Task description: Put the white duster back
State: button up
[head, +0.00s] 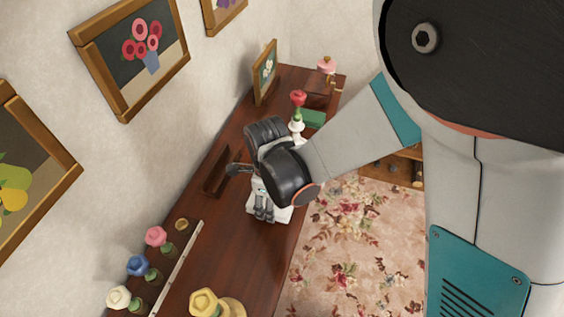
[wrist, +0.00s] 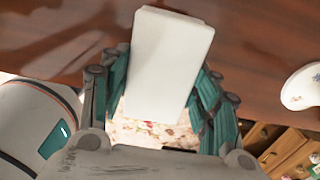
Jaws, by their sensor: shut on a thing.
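The white duster (wrist: 168,65) is a plain white block in the wrist view, between the two teal-sided fingers of my gripper (wrist: 165,82). The fingers press on its two long sides. In the head view my gripper (head: 264,208) points down over the dark wooden mantel top, and a white edge of the duster (head: 283,214) shows around its fingers. Whether the duster touches the wood or hangs just above it I cannot tell. A small dark wooden tray or holder (head: 214,178) sits by the wall, left of my gripper.
A rose in a white vase (head: 297,122), a green box (head: 314,118) and a framed picture (head: 265,74) stand beyond my arm. The mantel (head: 232,250) between is clear.

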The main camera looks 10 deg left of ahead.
jog(key=shift+f+b, duration=1.45)
jog(key=shift+f, duration=0.8)
jog(key=shift+c, duration=0.3)
jog(key=o, duration=1)
notch_tip(320, 180, up, 12)
jog(key=p, duration=0.4)
jog(key=shift+r, duration=0.1)
